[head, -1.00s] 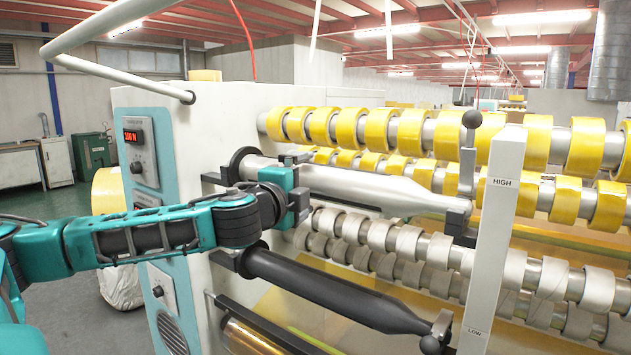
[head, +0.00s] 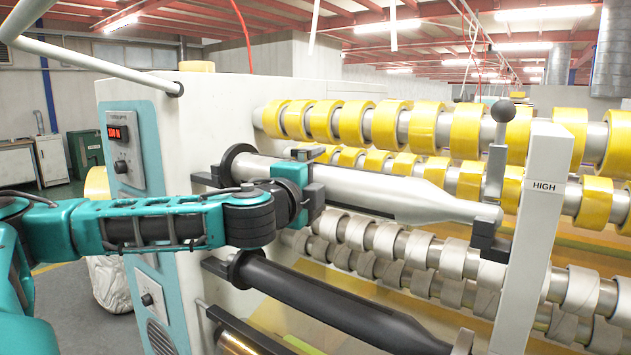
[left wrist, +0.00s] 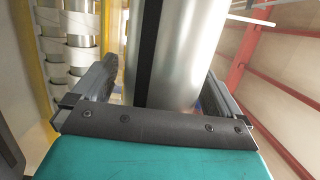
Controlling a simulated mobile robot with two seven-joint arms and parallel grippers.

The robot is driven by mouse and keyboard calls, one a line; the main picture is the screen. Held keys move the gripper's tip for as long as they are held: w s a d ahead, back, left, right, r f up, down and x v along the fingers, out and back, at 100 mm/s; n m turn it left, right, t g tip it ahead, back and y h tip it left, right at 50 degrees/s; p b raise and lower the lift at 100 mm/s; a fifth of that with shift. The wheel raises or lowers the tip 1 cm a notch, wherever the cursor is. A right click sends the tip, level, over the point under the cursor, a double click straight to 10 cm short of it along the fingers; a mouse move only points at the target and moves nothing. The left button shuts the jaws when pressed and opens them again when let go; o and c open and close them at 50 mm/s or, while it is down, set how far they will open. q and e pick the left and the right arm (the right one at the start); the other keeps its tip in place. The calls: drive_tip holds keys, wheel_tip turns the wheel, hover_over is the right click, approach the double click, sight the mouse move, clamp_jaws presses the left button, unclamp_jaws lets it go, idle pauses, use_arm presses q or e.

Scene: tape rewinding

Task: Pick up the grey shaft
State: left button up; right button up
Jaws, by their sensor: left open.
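The grey shaft (head: 385,194) lies across the front of the machine, its tapered right end at a black holder (head: 487,234). My left gripper (head: 312,176) is at the left part of the shaft. In the left wrist view the shaft (left wrist: 190,50) runs between the two fingers of my left gripper (left wrist: 160,78), one finger on each side. The fingers are apart; whether they touch the shaft cannot be told. My right gripper is not in view.
A black shaft (head: 325,305) lies below the grey one. Yellow tape rolls (head: 382,123) line the rods above and behind. A white post marked HIGH (head: 535,220) stands at the right. A metal lever with a round black knob (head: 503,112) rises near the shaft's right end.

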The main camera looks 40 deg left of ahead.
use_arm(q)
drive_tip(key=shift+w, duration=0.2)
drive_tip(key=shift+c, duration=0.2)
drive_tip(key=c, duration=1.4)
drive_tip(key=shift+r, duration=0.3)
